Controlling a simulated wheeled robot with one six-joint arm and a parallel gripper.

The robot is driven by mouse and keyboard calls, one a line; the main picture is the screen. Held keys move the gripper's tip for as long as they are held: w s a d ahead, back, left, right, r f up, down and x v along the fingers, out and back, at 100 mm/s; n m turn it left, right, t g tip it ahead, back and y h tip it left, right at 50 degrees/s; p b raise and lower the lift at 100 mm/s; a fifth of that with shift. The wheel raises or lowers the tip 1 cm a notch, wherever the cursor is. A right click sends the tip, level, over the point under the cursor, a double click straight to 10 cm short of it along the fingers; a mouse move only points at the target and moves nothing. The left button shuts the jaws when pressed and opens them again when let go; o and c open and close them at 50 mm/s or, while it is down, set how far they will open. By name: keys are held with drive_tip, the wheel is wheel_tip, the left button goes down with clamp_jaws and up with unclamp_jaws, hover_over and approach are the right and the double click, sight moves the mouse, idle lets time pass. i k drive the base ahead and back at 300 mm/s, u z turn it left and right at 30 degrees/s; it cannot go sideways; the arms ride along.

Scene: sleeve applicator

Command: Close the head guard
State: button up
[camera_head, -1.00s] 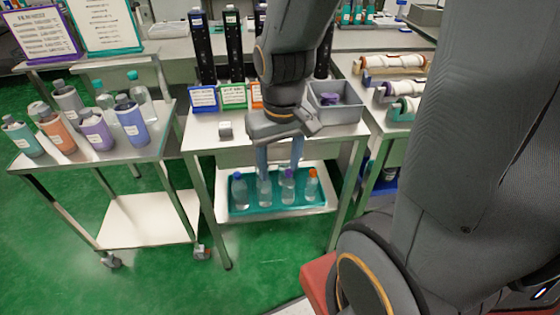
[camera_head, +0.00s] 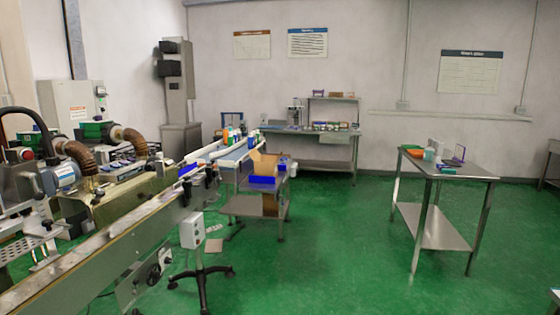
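The sleeve applicator line stands at the left, with a long conveyor (camera_head: 110,245) running from the near left toward the middle. Machine heads with green motors (camera_head: 97,130) and brown ribbed hoses (camera_head: 136,143) sit behind the conveyor. A metal unit with a blue-labelled round part (camera_head: 62,174) is at the far left, cut off by the picture edge. I cannot make out which part is the head guard, or whether it is open or shut. My gripper is not in view.
A control box on a wheeled stand (camera_head: 192,231) stands beside the conveyor. A cart with a blue-edged box (camera_head: 263,180) is at its far end. A steel table (camera_head: 455,172) stands at the right, a workbench (camera_head: 325,133) at the back wall. Green floor (camera_head: 340,250) is clear between.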

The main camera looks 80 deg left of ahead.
sight(154, 163)
drive_tip(key=u, duration=2.65)
drive_tip(key=i, duration=3.45)
drive_tip(key=u, duration=4.2)
drive_tip(key=i, duration=0.45)
drive_tip(key=u, duration=0.05)
